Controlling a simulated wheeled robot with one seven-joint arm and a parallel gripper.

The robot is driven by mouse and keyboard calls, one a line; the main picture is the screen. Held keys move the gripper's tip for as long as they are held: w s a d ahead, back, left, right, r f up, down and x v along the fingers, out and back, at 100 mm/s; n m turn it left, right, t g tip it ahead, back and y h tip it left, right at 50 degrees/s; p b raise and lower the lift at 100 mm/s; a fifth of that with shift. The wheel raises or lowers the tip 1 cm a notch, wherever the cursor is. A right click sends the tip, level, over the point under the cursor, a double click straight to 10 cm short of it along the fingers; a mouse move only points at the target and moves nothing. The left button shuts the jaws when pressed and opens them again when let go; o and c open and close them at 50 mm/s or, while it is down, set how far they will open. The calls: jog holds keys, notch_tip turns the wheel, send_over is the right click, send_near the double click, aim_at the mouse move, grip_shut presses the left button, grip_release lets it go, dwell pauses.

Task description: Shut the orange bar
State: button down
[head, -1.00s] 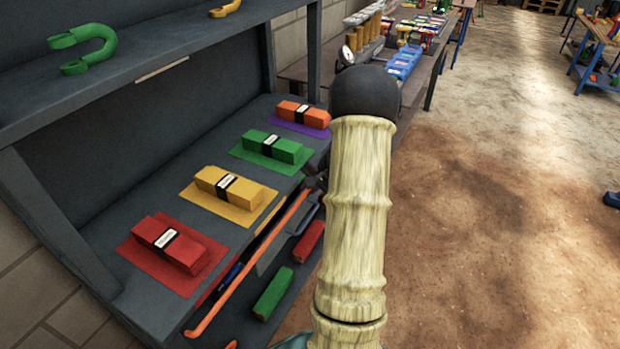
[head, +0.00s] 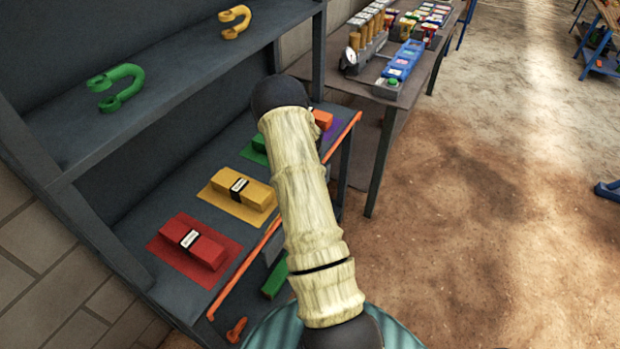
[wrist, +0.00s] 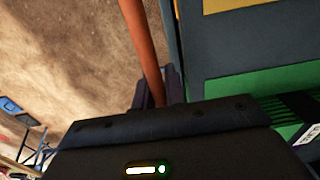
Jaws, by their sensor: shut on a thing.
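The orange bar (head: 343,137) runs along the front edge of the dark shelf unit (head: 60,190), level with the shelf of coloured blocks. My arm hides its middle in the head view. In the wrist view the bar (wrist: 142,45) runs from the top edge down to my gripper (wrist: 158,92). The gripper is shut on the bar, with the fingers partly hidden by its dark housing. In the head view my gripper is hidden behind my arm.
A red block (head: 193,240), a yellow block (head: 243,190) and partly hidden green and orange blocks lie on coloured mats on the shelf. Shackles (head: 118,88) lie on the shelf above. A table (head: 410,85) with goods stands behind.

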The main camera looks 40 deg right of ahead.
jog(key=shift+w+r+g+h+p, duration=0.15)
jog(key=shift+w+g+h+p, duration=0.25)
jog(key=shift+g+p, duration=0.6)
jog(key=shift+a, duration=0.1)
jog(key=c, duration=1.5)
grip_release()
jog(key=w+r, duration=0.1)
jog(key=r, duration=0.4)
jog(key=w+a+r+b, duration=0.1)
jog(key=r, duration=0.5)
jog(key=w+r+b, duration=0.1)
jog(key=r, duration=0.5)
jog(key=shift+w+a, duration=0.2)
jog(key=shift+s, duration=0.15)
